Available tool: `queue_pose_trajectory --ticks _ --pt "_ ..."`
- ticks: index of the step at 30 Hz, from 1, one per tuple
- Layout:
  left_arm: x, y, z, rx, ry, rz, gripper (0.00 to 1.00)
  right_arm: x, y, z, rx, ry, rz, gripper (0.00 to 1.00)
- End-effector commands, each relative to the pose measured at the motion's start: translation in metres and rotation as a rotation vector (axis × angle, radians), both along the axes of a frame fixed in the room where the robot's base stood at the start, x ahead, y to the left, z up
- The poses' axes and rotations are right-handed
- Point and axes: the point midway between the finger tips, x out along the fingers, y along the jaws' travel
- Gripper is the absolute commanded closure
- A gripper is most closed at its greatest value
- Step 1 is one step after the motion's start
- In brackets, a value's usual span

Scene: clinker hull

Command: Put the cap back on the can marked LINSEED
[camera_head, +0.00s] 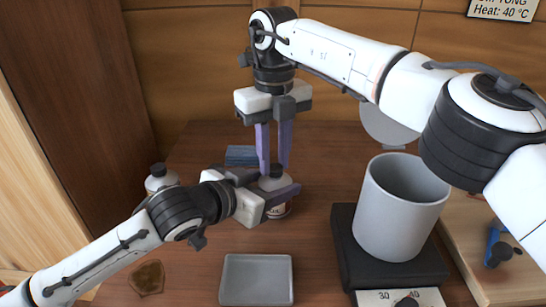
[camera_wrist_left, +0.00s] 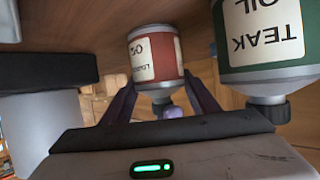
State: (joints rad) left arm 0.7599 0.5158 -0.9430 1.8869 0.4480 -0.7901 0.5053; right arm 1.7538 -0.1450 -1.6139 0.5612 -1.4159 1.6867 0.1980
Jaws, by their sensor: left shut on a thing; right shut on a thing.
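The red-labelled LINSEED can (camera_wrist_left: 155,60) shows upside down in the left wrist view, between my left fingers. In the head view, the same can (camera_head: 277,209) stands on the table, partly hidden by those fingers. My left gripper (camera_head: 279,190) is shut on its side. My right gripper (camera_head: 274,166) points straight down over the can's top, shut on the small dark cap (camera_head: 277,169). The cap is mostly hidden between the fingers, at the can's neck; I cannot tell whether it is seated. A purple fingertip shows by the neck in the left wrist view.
A green-labelled TEAK OIL can (camera_wrist_left: 262,35) with a black cap (camera_wrist_left: 262,107) is close by. A capped can (camera_head: 161,179) stands at left. A grey tray (camera_head: 228,300) lies in front. A grey pot (camera_head: 400,215) stands on a black heater (camera_head: 344,240) at right. A blue block (camera_head: 240,154) lies behind.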

Motion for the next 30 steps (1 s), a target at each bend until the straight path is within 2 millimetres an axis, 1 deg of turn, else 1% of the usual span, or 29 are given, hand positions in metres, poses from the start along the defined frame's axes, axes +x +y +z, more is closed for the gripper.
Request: queue_pose_trajectory --ticks 1,9,18,21,23,24,28,29,30 --pt "-0.0002 0.0003 -0.0013 0.001 0.003 0.000 1.00 0.0002 -0.0006 0.0007 0.001 0.000 -0.109 0.96" --pt "0.0000 0.0004 -0.0015 0.002 0.003 0.001 1.00 0.0004 -0.0040 0.0003 0.001 0.000 -0.717 0.96" --pt "0.0000 0.0005 -0.0016 0.001 0.004 0.002 1.00 -0.0018 -0.0064 0.0000 0.000 0.000 -1.375 0.96" --pt "0.0000 0.0006 -0.0017 0.001 0.004 0.002 1.00 -0.0025 -0.0069 -0.0001 0.000 0.001 -1.563 0.96" --pt "0.0000 0.0006 -0.0017 0.001 0.004 0.002 1.00 -0.0029 -0.0071 -0.0001 0.001 0.002 -1.651 0.96" --pt "0.0000 0.0006 -0.0017 0.001 0.004 0.002 1.00 -0.0029 -0.0070 -0.0001 0.001 0.002 -1.668 0.96" --pt "0.0002 0.0006 -0.0017 0.001 0.004 0.002 1.00 -0.0030 -0.0069 -0.0001 0.001 0.002 -1.662 0.96" --pt "0.0002 0.0006 -0.0017 0.001 0.004 0.002 1.00 -0.0029 -0.0068 -0.0001 0.001 0.002 -1.662 0.71" --pt "0.0002 0.0006 -0.0017 0.001 0.004 0.002 1.00 -0.0030 -0.0067 -0.0001 0.001 0.002 -1.661 0.64"
